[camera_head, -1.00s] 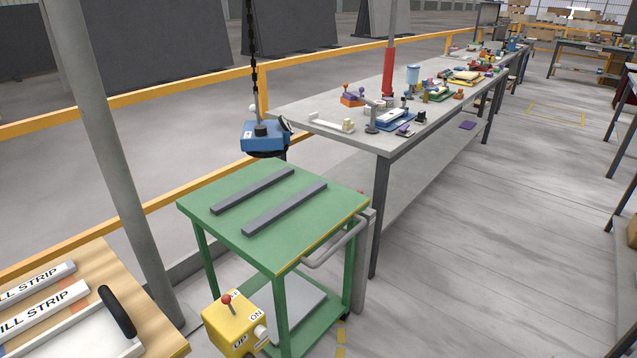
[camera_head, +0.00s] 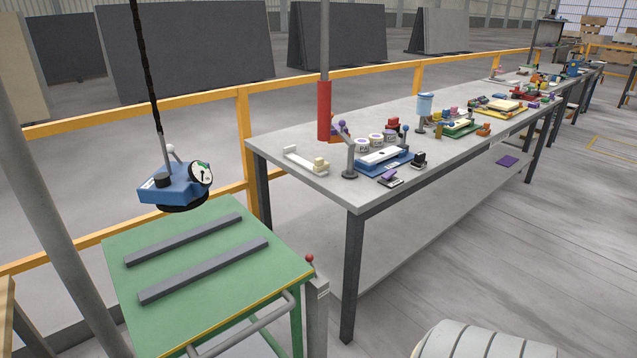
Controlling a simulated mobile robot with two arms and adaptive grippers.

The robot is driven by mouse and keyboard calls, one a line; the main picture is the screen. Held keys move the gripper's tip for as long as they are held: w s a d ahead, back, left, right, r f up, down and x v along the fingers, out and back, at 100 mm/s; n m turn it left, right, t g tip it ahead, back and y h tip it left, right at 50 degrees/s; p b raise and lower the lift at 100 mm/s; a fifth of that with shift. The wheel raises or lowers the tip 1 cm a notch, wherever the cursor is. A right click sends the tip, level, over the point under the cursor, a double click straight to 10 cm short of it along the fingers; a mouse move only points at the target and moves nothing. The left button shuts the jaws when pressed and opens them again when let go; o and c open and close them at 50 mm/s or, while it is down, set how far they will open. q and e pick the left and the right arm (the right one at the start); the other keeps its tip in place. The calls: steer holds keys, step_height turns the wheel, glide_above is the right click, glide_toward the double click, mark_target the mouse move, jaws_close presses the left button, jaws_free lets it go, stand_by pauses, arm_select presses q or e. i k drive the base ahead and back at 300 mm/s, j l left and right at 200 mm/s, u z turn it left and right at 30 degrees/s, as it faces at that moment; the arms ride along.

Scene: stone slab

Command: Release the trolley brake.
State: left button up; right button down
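The green trolley (camera_head: 215,243) stands at the lower left with two dark grey bars (camera_head: 200,262) lying across its top. Its metal push handle (camera_head: 245,328) is at the front right edge. A grey post (camera_head: 317,305) with a red ball knob (camera_head: 309,258) stands close to the trolley's right side. Whether the post joins the trolley I cannot tell. The trolley's lower shelf and feet are mostly cut off by the bottom edge. No brake marking is readable here. Neither gripper is in view.
A blue suction-style lifter (camera_head: 175,188) with a gauge hangs on a chain above the trolley's back left. A long grey workbench (camera_head: 285,145) with several tools stands to the right. A yellow rail (camera_head: 290,76) runs behind. Open floor (camera_head: 455,265) lies right of the bench.

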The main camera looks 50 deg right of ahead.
mark_target(309, 257)
steer(key=k+l, duration=0.1)
steer(key=l, duration=0.3)
steer(key=k+l, duration=0.1)
steer(key=l, duration=0.3)
steer(key=k+l, duration=0.1)
steer(key=l, duration=0.3)
steer(key=k+l, duration=0.1)
steer(key=l, duration=0.3)
steer(key=k+l, duration=0.1)
steer(key=l, duration=0.3)
steer(key=k+l+u, duration=0.1)
steer(key=l, duration=0.3)
steer(key=k+l, duration=0.15)
steer(key=l, duration=0.25)
